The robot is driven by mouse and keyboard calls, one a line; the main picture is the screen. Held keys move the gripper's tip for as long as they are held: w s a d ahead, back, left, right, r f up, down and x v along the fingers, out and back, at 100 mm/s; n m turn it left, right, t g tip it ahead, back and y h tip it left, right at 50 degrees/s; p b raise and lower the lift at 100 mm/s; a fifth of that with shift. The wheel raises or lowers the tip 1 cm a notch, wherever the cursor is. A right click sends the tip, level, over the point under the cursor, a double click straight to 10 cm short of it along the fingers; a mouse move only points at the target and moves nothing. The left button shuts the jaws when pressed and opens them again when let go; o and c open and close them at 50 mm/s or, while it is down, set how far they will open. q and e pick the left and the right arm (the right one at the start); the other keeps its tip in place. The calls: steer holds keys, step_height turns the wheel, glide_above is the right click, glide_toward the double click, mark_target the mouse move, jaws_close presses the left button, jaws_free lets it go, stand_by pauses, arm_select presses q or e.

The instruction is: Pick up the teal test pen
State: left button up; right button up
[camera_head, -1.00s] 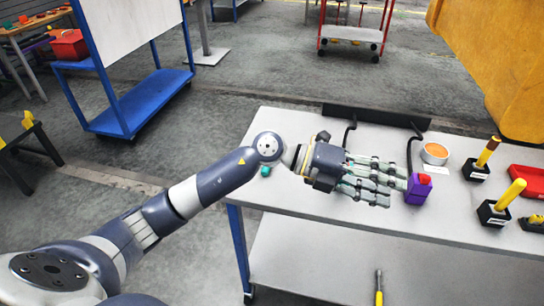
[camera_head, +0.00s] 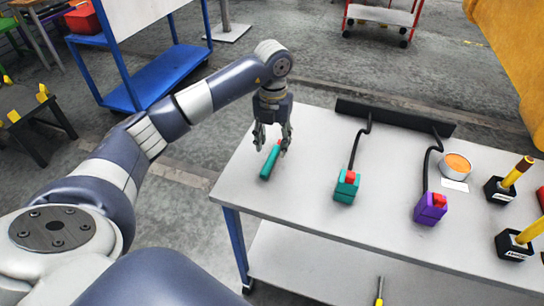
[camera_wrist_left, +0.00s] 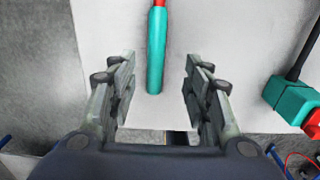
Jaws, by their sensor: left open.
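The teal test pen (camera_head: 269,163) with a red tip lies near the left end of the white table top (camera_head: 290,215). My left gripper (camera_head: 271,147) points down at it, jaws open, one finger on each side of the pen in the head view. In the left wrist view the pen (camera_wrist_left: 156,50) lies between the open fingers (camera_wrist_left: 158,88), nearer the far part of the gap, and neither finger touches it. My right gripper is not in view.
A teal block with a red top (camera_head: 346,186) and a purple one (camera_head: 431,208) are tethered by black cables to a dark bar (camera_head: 395,116). An orange-filled bowl (camera_head: 456,165) and yellow-handled tools in black holders (camera_head: 507,182) stand to the right. The table between pen and teal block is clear.

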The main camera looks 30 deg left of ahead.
mark_target(271, 159)
arm_select(q)
steer(key=shift+f, duration=0.65)
steer(key=f, duration=0.1)
steer(key=f+p, duration=0.1)
steer(key=f, duration=0.1)
steer(key=f+p, duration=0.1)
steer(key=shift+s+a+f, duration=0.15)
steer(key=shift+s+a, duration=0.05)
steer(key=shift+a, duration=0.15)
steer(key=shift+w+f, duration=0.1)
steer(key=shift+f, duration=0.15)
steer(key=shift+c, duration=1.1)
steer(key=c, duration=0.8)
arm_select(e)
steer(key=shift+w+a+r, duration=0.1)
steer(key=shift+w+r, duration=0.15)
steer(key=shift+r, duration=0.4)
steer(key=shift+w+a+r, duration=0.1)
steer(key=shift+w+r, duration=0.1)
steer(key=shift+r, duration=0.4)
